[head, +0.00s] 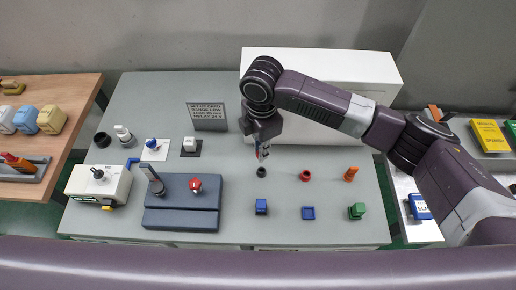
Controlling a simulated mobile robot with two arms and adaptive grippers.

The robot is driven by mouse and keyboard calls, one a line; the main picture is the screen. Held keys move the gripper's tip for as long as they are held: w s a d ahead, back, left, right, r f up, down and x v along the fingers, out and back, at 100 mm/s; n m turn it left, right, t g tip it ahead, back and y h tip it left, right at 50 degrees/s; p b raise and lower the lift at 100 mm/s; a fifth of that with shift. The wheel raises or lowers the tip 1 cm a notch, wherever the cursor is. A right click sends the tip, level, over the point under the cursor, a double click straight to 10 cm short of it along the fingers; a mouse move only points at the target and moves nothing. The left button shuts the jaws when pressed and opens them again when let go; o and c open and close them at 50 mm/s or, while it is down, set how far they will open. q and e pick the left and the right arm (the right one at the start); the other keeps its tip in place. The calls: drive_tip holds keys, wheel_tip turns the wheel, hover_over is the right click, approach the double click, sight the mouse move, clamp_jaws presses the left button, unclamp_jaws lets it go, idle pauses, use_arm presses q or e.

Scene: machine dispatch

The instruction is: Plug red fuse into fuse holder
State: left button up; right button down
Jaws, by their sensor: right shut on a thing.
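My right gripper (262,150) points down over the back part of the grey table. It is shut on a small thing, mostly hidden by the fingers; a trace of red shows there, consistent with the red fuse. Just below the fingertips stands a small black round socket (261,172), which may be the fuse holder. The gripper appears to be above it, and I cannot tell whether the held thing touches it. A red round socket (305,175) and an orange upright peg (350,174) stand to its right. My left gripper is not in view.
In front are a blue block (261,206), a blue square socket (308,213) and a green block (357,211). A dark blue panel (180,219) with a lever and red knob stands left. A sign (207,116) and white box (335,62) stand behind.

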sight(262, 162)
drive_tip(key=shift+d, duration=0.5)
drive_tip(key=shift+a, duration=0.25)
drive_tip(key=shift+a+f, duration=0.25)
drive_tip(key=shift+f, duration=0.55)
drive_tip(key=shift+d+f+b, duration=0.2)
drive_tip(key=shift+f+b, duration=0.25)
drive_tip(key=shift+f, duration=0.65)
drive_tip(key=shift+a+f+b, duration=0.1)
drive_tip(key=shift+f+b, duration=0.2)
drive_tip(key=shift+f, duration=0.2)
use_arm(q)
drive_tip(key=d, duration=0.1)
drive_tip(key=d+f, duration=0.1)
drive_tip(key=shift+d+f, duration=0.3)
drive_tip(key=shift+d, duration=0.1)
